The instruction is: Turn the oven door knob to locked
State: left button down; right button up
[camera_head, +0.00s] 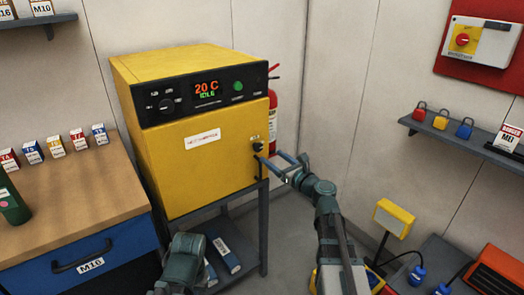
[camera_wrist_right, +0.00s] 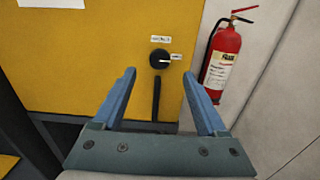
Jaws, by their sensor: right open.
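The yellow oven (camera_head: 200,135) stands on a grey stand, its door shut. The black door knob (camera_head: 258,145) is near the right edge of the door, above a dark vertical handle (camera_wrist_right: 156,98). In the right wrist view the knob (camera_wrist_right: 159,59) has a light pointer mark toward the right-hand of two small labels; the lettering is too small to read. My right gripper (camera_head: 283,162) is open and empty, just in front of the door and slightly below the knob. In the wrist view the knob shows beyond and between the fingertips (camera_wrist_right: 160,82). My left gripper is not visible.
A red fire extinguisher (camera_head: 272,118) is close behind the oven's right side. A wooden-topped workbench (camera_head: 75,185) stands left of the oven. A grey shelf with padlocks (camera_head: 440,123) is on the right wall. A yellow lamp (camera_head: 393,217) stands at lower right.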

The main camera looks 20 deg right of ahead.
aim_at(259, 147)
jog(key=x, duration=0.7)
grip_shut()
dwell(0.3)
